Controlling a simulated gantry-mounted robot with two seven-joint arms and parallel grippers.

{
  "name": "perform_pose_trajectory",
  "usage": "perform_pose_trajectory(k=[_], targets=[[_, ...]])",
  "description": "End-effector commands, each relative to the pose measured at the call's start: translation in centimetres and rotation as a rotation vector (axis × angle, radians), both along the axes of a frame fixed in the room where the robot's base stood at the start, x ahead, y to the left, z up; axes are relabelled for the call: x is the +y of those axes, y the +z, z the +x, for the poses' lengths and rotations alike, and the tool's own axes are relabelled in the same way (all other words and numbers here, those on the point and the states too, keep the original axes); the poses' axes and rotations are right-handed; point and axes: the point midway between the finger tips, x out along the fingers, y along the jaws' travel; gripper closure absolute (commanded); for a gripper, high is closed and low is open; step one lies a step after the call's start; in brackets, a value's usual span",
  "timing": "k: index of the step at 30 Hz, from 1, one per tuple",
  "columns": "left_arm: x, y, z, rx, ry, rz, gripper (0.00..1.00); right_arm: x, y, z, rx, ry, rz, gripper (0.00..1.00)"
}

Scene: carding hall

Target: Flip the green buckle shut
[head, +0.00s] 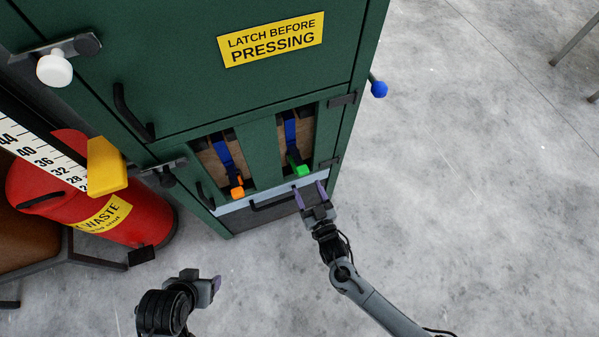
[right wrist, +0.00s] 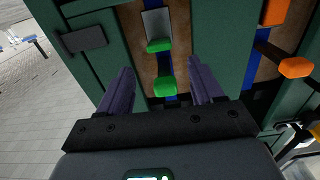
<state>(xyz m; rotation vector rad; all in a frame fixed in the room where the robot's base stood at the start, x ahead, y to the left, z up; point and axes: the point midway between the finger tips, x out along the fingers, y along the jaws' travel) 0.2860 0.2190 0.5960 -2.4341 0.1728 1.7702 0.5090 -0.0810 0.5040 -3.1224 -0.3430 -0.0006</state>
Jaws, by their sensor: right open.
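The green buckle (head: 299,168) is at the lower end of a blue strap in the right-hand opening of the green cabinet. In the right wrist view, it shows as a grey plate with a green edge (right wrist: 159,45) and a separate green tab (right wrist: 164,87); a gap lies between these two parts. My right gripper (head: 311,190) is open and empty, just in front of the buckle. In its wrist view, the fingers (right wrist: 161,66) stand apart on either side of the green tab, with no visible contact. My left gripper (head: 214,286) is low at the left, away from the cabinet; its jaw opening is unclear.
An orange buckle (head: 237,188) on another blue strap sits in the left-hand opening. A pale ledge and dark handle (head: 272,203) lie below the openings. A red drum (head: 70,205) and yellow pointer (head: 106,166) stand left.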

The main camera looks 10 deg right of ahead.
Motion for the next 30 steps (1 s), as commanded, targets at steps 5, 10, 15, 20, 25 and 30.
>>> perform_pose_trajectory(k=[5,10,15,20,25,30], targets=[[-0.2,-1.7,0.0,0.0,0.005,-0.007,0.34,0.7,-0.3,3.0,-0.002,0.001,0.0,0.34],[-0.2,-2.9,0.0,0.0,0.006,-0.008,0.34,1.3,-0.3,5.5,-0.001,0.0,-0.001,0.34],[-0.2,-3.6,0.0,0.001,0.005,-0.007,0.34,1.6,-0.2,7.1,0.0,0.0,0.0,0.34],[0.0,-3.9,0.0,0.001,0.002,-0.003,0.34,1.8,-0.1,7.7,0.001,0.0,0.001,0.34],[0.1,-3.8,0.0,0.001,-0.002,0.004,0.34,1.8,0.0,7.8,0.001,0.0,0.0,0.34],[0.1,-3.9,0.0,0.001,-0.003,0.006,0.34,1.8,-0.1,7.8,0.001,0.0,0.0,0.42]])
